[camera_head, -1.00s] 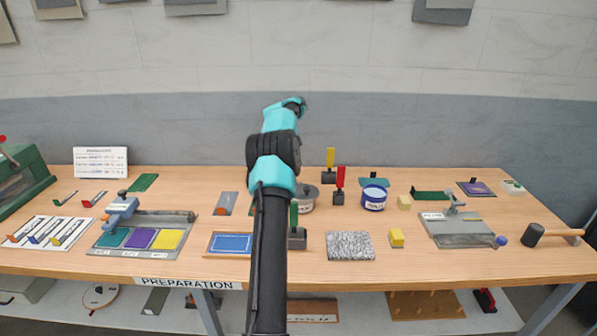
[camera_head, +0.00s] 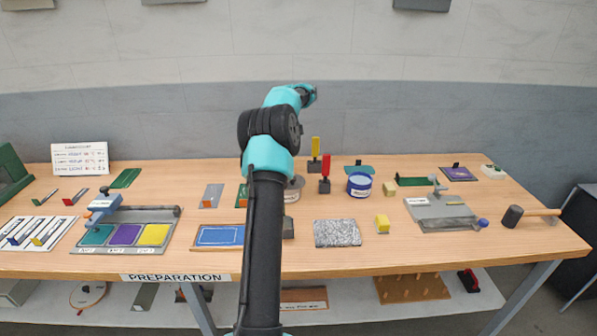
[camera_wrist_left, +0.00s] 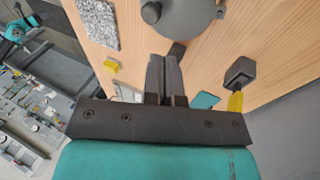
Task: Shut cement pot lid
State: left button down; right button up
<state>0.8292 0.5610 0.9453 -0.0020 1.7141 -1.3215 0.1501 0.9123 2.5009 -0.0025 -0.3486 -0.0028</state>
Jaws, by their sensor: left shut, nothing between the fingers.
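The grey cement pot (camera_head: 292,190) stands mid-table, with a pale label on its side. My arm hides much of it in the head view. In the left wrist view a round grey lid or pot top (camera_wrist_left: 188,14) with a dark knob lies at the top edge, cut off by the frame. I cannot tell whether the lid is open or shut. My left gripper (camera_wrist_left: 165,62) is shut and empty. Its fingertips point toward the grey round, with a small dark block beside their tips. In the head view the fingers are hidden. My right gripper is not in view.
A blue pot (camera_head: 360,190) stands to the right of the grey pot. Red (camera_head: 325,170) and yellow (camera_head: 315,147) upright handles stand between and behind them. A speckled slab (camera_head: 337,233) and a yellow block (camera_head: 382,224) lie nearer the front.

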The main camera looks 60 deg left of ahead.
pick_arm(q)
jog(key=w+d+r+m+g+y, duration=0.1)
jog(key=w+d+r+y, duration=0.1)
jog(key=d, duration=0.3)
jog(key=w+d+r+m+g+y, duration=0.1)
jog(key=w+d+r+y, duration=0.1)
jog(key=d+y, duration=0.3)
jog(key=shift+w+d, duration=0.5)
jog(key=shift+d, duration=0.1)
send_over(297, 185)
jog(key=w+d, duration=0.1)
jog(key=w, duration=0.1)
jog(key=f, duration=1)
jog(key=shift+s+d, duration=0.2)
jog(key=shift+s+a, duration=0.2)
jog(key=shift+s, duration=0.05)
jog(key=shift+m, duration=0.3)
